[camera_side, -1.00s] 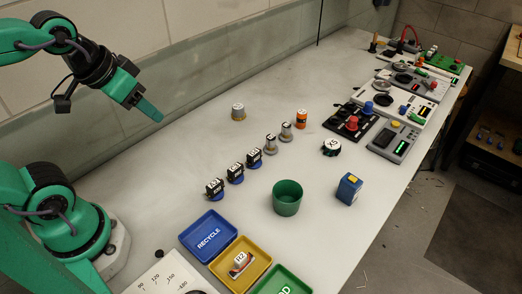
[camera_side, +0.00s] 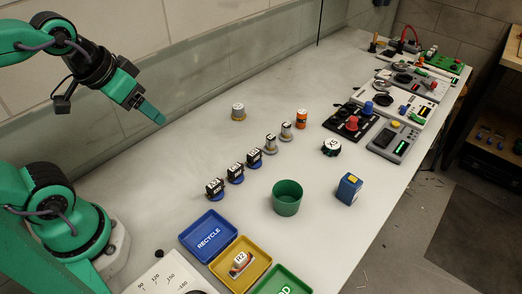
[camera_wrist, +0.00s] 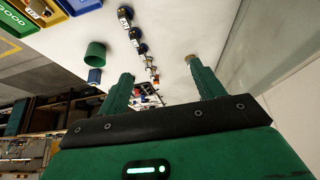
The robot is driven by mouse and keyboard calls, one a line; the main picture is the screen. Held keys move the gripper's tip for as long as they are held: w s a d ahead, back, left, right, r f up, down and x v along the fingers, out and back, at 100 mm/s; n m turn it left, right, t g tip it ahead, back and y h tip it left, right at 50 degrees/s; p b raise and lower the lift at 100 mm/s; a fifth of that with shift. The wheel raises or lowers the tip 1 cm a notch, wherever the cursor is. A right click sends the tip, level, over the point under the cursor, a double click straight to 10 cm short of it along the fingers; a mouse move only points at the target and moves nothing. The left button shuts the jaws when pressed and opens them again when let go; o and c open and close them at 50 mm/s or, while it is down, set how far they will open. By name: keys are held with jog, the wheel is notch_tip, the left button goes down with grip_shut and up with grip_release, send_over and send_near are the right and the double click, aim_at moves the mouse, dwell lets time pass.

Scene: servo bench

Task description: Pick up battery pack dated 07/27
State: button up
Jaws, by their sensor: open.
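Three small dark blocks with white labels on blue bases stand in a slanting row: a near one (camera_side: 215,188), a middle one (camera_side: 235,173) and a far one (camera_side: 254,158). A blue box with a yellow patch (camera_side: 349,189) stands at the right; it also shows in the wrist view (camera_wrist: 94,76). I cannot read a 07/27 date on anything, so I cannot tell which is the named battery pack. My gripper (camera_side: 150,110) is raised at the upper left, apart from all these. The wrist view shows its fingers (camera_wrist: 158,67) spread, with nothing held.
A green cup (camera_side: 287,199) stands mid-bench. Blue RECYCLE (camera_side: 209,243), yellow (camera_side: 222,270) and green (camera_side: 268,286) trays lie in front; the yellow holds a labelled item (camera_side: 240,262). Small cylinders stand behind. Panels with knobs (camera_side: 350,124) fill the far right. The left-centre bench is clear.

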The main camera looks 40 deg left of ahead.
jog(key=w+d+r+g, duration=0.1)
jog(key=w+d+r, duration=0.1)
jog(key=w, duration=0.3)
jog(key=w+d+r, duration=0.2)
jog(key=w+d, duration=0.1)
jog(key=w, duration=0.2)
jog(key=g, duration=0.3)
send_over(353, 178)
jog(key=s+a, duration=0.2)
jog(key=a, duration=0.8)
notch_tip(353, 178, down, 9)
jog(key=shift+m+g, duration=0.5)
jog(key=shift+g, duration=0.3)
jog(key=d+f, duration=0.3)
jog(key=w+d+f, duration=0.1)
jog(key=d+f, duration=0.2)
jog(key=f, duration=0.1)
jog(key=w+d+f, duration=0.1)
jog(key=d+f, duration=0.2)
jog(key=shift+d+f, duration=0.15)
jog(key=shift+d, duration=0.1)
jog(key=shift+d+f, duration=0.3)
jog(key=shift+f, duration=1.35)
jog(key=shift+f, duration=0.1)
